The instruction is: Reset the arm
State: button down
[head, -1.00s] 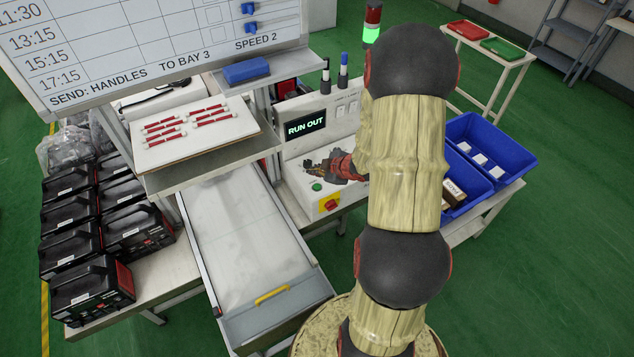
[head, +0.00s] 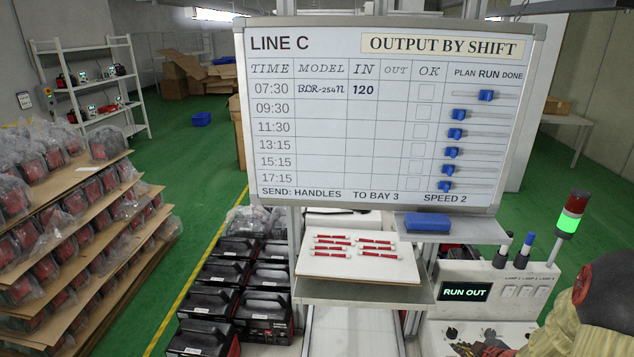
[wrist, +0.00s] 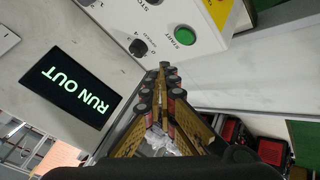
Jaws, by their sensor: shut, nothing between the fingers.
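My gripper (wrist: 163,72) shows in the wrist view with its yellow and black fingers closed together and nothing between them. It is near the white control panel, beside a black knob (wrist: 138,47) and a green START button (wrist: 185,36); I cannot tell whether it touches the panel. In the head view part of my gripper (head: 490,349) shows at the bottom edge, low in front of the control box (head: 470,275). My arm enters at the lower right. The box's display reads RUN OUT (head: 465,291), and it also shows in the wrist view (wrist: 72,88).
A whiteboard (head: 330,125) stands above a shelf with a white board of red-and-white handles (head: 361,277). A blue eraser (head: 427,222) lies on a ledge. Black cases (head: 265,310) are stacked left of the chute. A signal tower (head: 568,225) glows green. Bagged goods fill racks (head: 70,215) at left.

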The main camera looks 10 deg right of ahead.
jog(key=s+d+f+m+g+h, duration=0.2)
jog(key=s+d+f+m+g, duration=0.2)
jog(key=s, duration=0.4)
jog(key=s+a+r+m+g+h+b, duration=0.1)
jog(key=s+a+r+m+g, duration=0.15)
jog(key=s+r+m, duration=0.35)
jog(key=s+a+r+t+y+b, duration=0.1)
jog(key=s+a+r+b, duration=0.1)
jog(key=a+r, duration=0.4)
jog(key=s+a+r+n+t+y+b, duration=0.1)
jog(key=a+r, duration=0.6)
jog(key=a, duration=0.8)
jog(key=s+a+r+t+y+b, duration=0.1)
jog(key=s+a+r+b, duration=0.1)
jog(key=a+r, duration=0.4)
jog(key=s+a, duration=0.1)
jog(key=a, duration=0.4)
jog(key=shift+s+a+r+n+b, duration=0.2)
jog(key=shift+r+n+b, duration=0.1)
jog(key=shift+n+b, duration=0.1)
jog(key=shift+d, duration=0.1)
